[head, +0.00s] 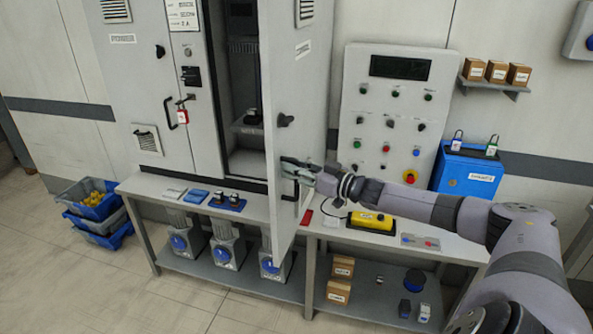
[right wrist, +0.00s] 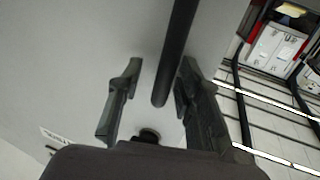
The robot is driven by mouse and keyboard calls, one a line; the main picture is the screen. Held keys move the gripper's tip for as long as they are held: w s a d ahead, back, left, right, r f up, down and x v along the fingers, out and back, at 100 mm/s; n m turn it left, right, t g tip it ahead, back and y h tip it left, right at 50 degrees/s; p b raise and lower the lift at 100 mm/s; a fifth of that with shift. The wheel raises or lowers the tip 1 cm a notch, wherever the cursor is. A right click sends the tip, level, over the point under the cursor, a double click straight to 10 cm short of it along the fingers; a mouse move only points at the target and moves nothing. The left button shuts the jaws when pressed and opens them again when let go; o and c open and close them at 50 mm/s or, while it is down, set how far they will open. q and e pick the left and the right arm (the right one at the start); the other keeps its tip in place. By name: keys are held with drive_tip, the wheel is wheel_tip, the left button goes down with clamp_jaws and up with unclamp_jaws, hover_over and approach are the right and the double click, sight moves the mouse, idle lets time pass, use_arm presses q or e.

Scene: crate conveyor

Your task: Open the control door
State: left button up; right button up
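The control door (head: 296,90) is the grey right-hand door of the tall cabinet. It stands swung open towards me, and the dark cabinet interior (head: 241,80) shows beside it. My right gripper (head: 292,168) is at the lower part of this door, by its handle, which it mostly hides in the head view. In the right wrist view the black bar handle (right wrist: 177,55) runs down between the two fingers of my right gripper (right wrist: 157,85). The fingers are apart, with a visible gap on the handle's left side. My left gripper is not in view.
The left cabinet door (head: 130,75) is closed, with a red padlock (head: 182,116) at its handle. A button panel (head: 390,125), a blue box (head: 466,172) and a yellow device (head: 371,221) stand right of the open door. Blue bins (head: 90,205) sit on the floor at left.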

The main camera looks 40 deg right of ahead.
drive_tip(key=shift+s+a, duration=0.2)
drive_tip(key=shift+a, duration=0.05)
drive_tip(key=shift+s+d+f, duration=0.3)
drive_tip(key=shift+s+f, duration=0.05)
drive_tip(key=v, duration=1.1)
drive_tip(key=shift+s+r, duration=0.15)
drive_tip(key=shift+r, duration=0.25)
drive_tip(key=shift+a+f, duration=0.1)
